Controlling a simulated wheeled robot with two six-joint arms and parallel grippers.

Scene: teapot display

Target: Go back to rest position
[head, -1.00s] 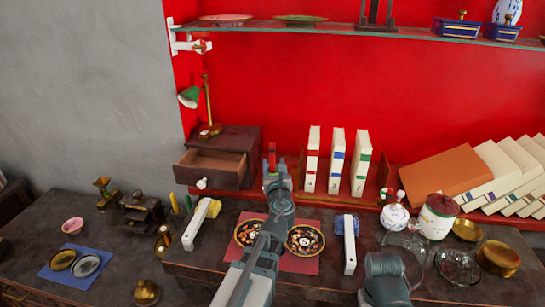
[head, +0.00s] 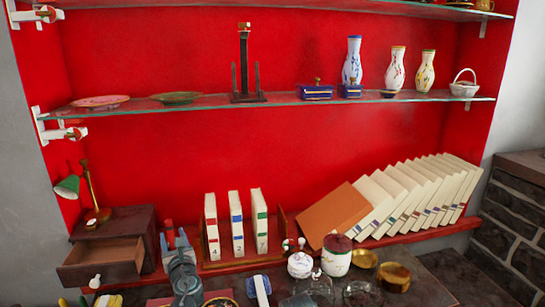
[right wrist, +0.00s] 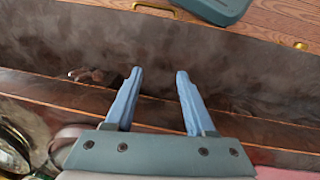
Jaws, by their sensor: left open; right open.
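Behind the fingers are a dark brown surface and a wooden edge. The right gripper's jaws are not clear in the head view.
A cabinet with an open drawer (head: 100,262) stands left of my left gripper. Three upright books (head: 237,222) stand to its right. Glass shelves (head: 270,100) hang above.

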